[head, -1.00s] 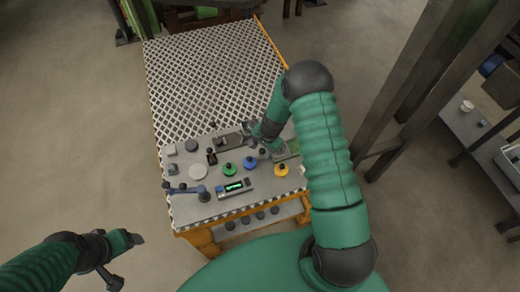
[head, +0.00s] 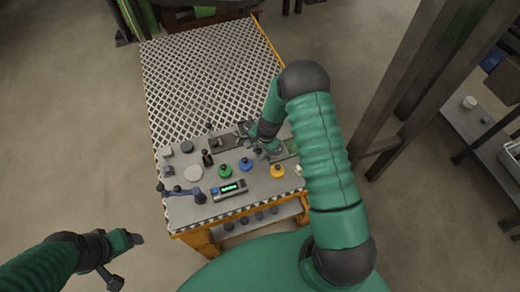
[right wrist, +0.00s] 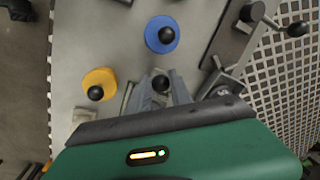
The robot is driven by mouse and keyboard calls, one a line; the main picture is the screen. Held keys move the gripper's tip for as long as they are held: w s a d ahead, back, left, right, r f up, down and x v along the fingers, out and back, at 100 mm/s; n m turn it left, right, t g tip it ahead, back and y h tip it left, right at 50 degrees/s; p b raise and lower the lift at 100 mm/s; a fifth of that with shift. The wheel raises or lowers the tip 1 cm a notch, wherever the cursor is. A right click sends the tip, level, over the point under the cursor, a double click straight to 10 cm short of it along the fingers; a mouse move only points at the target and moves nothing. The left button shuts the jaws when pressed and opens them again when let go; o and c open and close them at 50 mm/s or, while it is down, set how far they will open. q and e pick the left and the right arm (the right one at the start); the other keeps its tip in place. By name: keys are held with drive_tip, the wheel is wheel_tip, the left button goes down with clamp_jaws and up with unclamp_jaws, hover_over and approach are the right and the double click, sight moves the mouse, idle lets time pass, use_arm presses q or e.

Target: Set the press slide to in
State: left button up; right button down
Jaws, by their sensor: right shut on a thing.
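My right gripper (head: 264,151) is over the right part of the control panel (head: 216,206). In the right wrist view its fingers (right wrist: 160,88) are shut on a black ball knob (right wrist: 161,83), which I take to be the press slide's handle. The fingers hide the lower part of the handle, and I cannot read the slide's position. My left gripper (head: 124,260) hangs at the lower left, away from the panel.
Close to the held knob are a blue knob (head: 246,164) and a yellow knob (head: 277,171). A green knob (head: 225,171), a small lit display (head: 230,189) and a blue-armed lever (head: 181,191) are further left. A perforated plate (head: 205,75) lies behind.

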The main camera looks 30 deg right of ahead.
drive_tip(key=shift+w+a+r, duration=0.15)
drive_tip(key=shift+w+a, duration=0.15)
drive_tip(key=shift+w, duration=0.05)
use_arm(q)
drive_tip(key=shift+w+a+f, duration=0.1)
drive_tip(key=shift+a+f, duration=0.05)
drive_tip(key=shift+a, duration=0.35)
use_arm(e)
drive_tip(key=shift+d, duration=0.1)
use_arm(q)
drive_tip(key=shift+d, duration=0.2)
use_arm(e)
drive_tip(key=shift+d, duration=0.2)
drive_tip(key=d, duration=0.2)
drive_tip(key=s+d+b, duration=0.1)
drive_tip(key=d, duration=0.1)
drive_tip(key=d+b, duration=0.1)
drive_tip(key=d, duration=0.2)
drive_tip(key=shift+s+d, duration=0.1)
drive_tip(key=shift+s, duration=0.25)
drive_tip(key=shift+d, duration=0.2)
drive_tip(key=c, duration=1.4)
unclamp_jaws()
drive_tip(key=shift+a, duration=0.15)
use_arm(q)
drive_tip(key=shift+x, duration=0.95)
use_arm(e)
drive_tip(key=shift+o, duration=1.1)
